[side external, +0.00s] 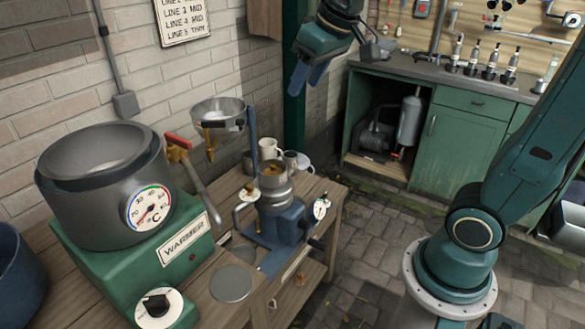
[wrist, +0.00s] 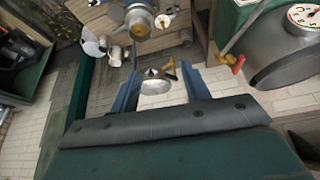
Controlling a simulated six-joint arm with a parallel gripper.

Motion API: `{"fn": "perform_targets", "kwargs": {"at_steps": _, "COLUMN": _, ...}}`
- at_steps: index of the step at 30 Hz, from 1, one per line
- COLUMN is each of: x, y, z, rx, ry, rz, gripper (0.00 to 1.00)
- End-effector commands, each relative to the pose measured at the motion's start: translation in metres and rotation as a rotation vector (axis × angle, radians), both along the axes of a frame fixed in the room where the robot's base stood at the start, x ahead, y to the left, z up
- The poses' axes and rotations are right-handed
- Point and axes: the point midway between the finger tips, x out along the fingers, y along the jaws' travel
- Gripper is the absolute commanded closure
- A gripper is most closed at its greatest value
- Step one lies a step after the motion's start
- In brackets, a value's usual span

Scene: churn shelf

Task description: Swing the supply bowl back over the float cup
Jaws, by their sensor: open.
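The supply bowl (side external: 217,106) is a shallow metal bowl with a brass tap under it, held up beside a blue post (side external: 253,140). It hangs to the left of the float cup (side external: 273,183), not above it. The float cup is the metal cup with tan inside, on top of the blue-based separator (side external: 284,224). My gripper (side external: 307,80) is open and empty, above and to the right of the bowl, apart from it. In the wrist view the bowl (wrist: 156,86) shows between my two blue fingers (wrist: 162,74), farther off; the separator (wrist: 140,18) is beyond the fingertips.
A green warmer (side external: 170,250) with a large grey pot (side external: 100,185) stands at left on the wooden bench. A red-handled lever (side external: 178,141) rises between pot and bowl. Mugs (side external: 268,149) stand behind the separator. A brick wall is behind; a green cabinet (side external: 460,140) is at right.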

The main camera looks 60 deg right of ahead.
Motion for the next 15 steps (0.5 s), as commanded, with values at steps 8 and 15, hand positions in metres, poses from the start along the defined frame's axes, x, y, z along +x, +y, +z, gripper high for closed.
{"fn": "perform_targets", "kwargs": {"at_steps": 8, "x": 0.074, "y": -0.023, "z": -0.003, "rx": 0.002, "ry": 0.022, "rz": -0.034, "gripper": 0.53}}
{"fn": "perform_targets", "kwargs": {"at_steps": 15, "x": 0.135, "y": -0.047, "z": -0.018, "rx": 0.005, "ry": 0.037, "rz": -0.061, "gripper": 0.53}}
